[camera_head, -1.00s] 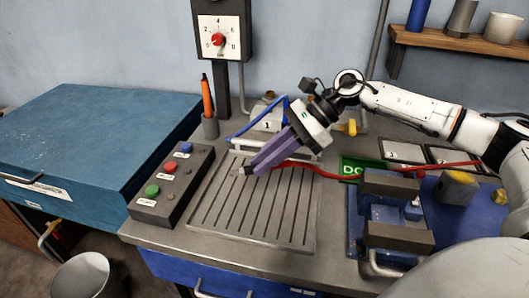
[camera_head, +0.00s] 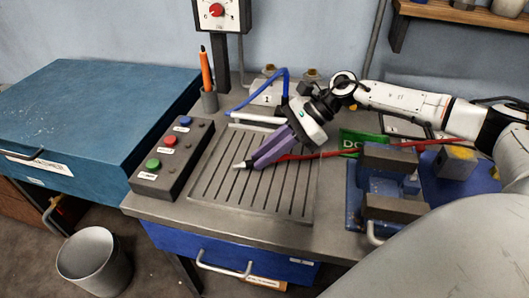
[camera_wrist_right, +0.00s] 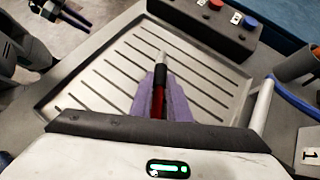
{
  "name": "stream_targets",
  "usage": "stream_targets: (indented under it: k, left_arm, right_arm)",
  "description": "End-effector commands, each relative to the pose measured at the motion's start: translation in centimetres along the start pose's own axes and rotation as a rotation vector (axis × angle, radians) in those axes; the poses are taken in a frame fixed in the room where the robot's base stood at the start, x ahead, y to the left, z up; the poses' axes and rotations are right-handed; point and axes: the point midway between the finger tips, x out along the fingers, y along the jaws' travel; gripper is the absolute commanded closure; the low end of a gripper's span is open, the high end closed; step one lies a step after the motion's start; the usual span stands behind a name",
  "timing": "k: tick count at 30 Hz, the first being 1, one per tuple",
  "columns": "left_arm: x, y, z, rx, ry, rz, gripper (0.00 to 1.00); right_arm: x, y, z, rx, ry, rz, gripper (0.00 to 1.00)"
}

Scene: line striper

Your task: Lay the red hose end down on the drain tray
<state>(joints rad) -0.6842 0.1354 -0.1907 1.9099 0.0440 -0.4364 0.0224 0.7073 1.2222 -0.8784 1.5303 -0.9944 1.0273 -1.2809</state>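The red hose (camera_head: 350,151) runs from the right across the bench to my right gripper (camera_head: 257,160). In the right wrist view the gripper (camera_wrist_right: 160,103) has its purple fingers shut around the red hose end (camera_wrist_right: 158,98). A black collar and pale metal tip stick out past the fingertips. The hose end is over the slotted grey drain tray (camera_head: 215,190), near its left-middle part. I cannot tell whether the tip touches the tray. The tray also shows in the right wrist view (camera_wrist_right: 75,92). My left gripper is not in the head view; a gripper shows at the wrist view's top left (camera_wrist_right: 60,12).
A control box (camera_head: 170,160) with green, red and blue buttons stands left of the tray. A blue hose (camera_head: 284,80) and a valve block marked 1 (camera_head: 268,95) are behind it. A blue vise (camera_head: 385,190) stands to the right. The tray's front is clear.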

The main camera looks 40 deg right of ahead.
Motion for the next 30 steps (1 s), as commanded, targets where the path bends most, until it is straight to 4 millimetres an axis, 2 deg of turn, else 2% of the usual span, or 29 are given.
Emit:
stream_targets:
  k: [1,4,15,17,24,30]
  left_arm:
    - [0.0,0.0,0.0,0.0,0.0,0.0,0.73]
    - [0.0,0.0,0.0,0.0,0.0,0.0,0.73]
    - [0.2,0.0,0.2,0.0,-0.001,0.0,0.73]
    - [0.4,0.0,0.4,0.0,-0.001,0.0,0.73]
    - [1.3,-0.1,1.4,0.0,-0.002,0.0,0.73]
    - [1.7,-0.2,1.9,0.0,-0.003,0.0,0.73]
  right_arm:
    - [0.0,0.0,0.0,0.0,-0.001,0.0,0.77]
    - [0.0,0.0,0.0,0.0,-0.001,0.0,0.62]
    - [-0.6,0.0,-0.1,0.0,0.001,-0.001,0.62]
    - [-1.3,-0.1,-0.2,0.0,0.002,-0.002,0.62]
    - [-6.0,-0.1,-0.3,0.0,0.002,-0.004,0.62]
    - [-9.1,-0.1,-0.1,0.0,0.001,-0.003,0.62]
